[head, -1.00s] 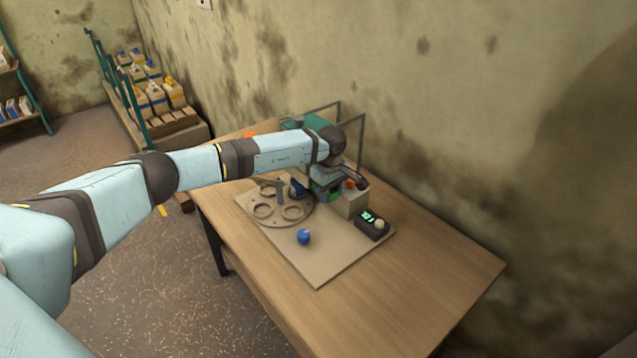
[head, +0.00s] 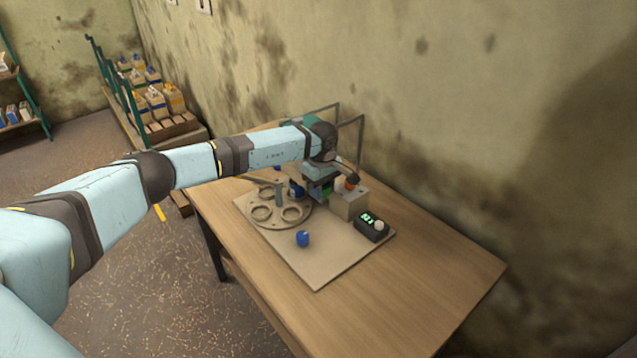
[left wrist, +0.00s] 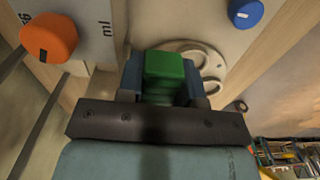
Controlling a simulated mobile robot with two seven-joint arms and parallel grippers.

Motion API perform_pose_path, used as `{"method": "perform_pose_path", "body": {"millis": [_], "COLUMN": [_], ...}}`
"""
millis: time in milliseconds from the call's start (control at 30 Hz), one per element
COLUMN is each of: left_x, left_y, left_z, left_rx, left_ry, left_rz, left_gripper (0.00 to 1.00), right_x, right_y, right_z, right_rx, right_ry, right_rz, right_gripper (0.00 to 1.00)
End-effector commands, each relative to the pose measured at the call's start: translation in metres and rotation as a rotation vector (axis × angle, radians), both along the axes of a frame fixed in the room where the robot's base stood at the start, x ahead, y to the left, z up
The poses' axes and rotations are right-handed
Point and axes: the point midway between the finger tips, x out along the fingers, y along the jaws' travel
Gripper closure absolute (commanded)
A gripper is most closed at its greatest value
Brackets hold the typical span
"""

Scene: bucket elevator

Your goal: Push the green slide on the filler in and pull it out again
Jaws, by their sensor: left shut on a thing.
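The green slide (left wrist: 165,68) is a small green block between the two fingers of my left gripper (left wrist: 164,78) in the left wrist view. In the head view the gripper (head: 320,191) is beside the filler's grey block (head: 349,206), with a bit of the green slide (head: 326,195) showing under it. The gripper is shut on the slide. The filler has an orange knob (head: 350,184), which also shows in the left wrist view (left wrist: 48,38) beside an "ml" marking. My wrist hides part of the filler. My right gripper is not in view.
A round disc with holes (head: 265,213) lies on the board left of the filler. A black box with a green display (head: 372,227) is to the right. The wooden table (head: 420,270) is clear at front right.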

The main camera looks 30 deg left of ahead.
Motion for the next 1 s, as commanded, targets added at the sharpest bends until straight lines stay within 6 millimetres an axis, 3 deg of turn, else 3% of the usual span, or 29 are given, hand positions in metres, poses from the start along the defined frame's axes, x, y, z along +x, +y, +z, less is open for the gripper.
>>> {"method": "perform_pose_path", "body": {"millis": [33,167,1000], "left_x": [0.0037,0.0046,0.0024], "left_y": [0.0112,0.0121,0.0037], "left_z": [0.0066,0.007,0.0101], "left_rx": [0.005,0.006,0.005], "left_ry": [-0.009,-0.012,-0.013], "left_rz": [0.017,0.019,0.02], "left_gripper": [0.8,0.8,0.8], "right_x": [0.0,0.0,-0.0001], "right_y": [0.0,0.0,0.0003], "right_z": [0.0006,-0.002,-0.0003], "right_rx": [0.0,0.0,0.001], "right_ry": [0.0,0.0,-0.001], "right_rz": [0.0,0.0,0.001], "right_gripper": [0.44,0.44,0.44]}}
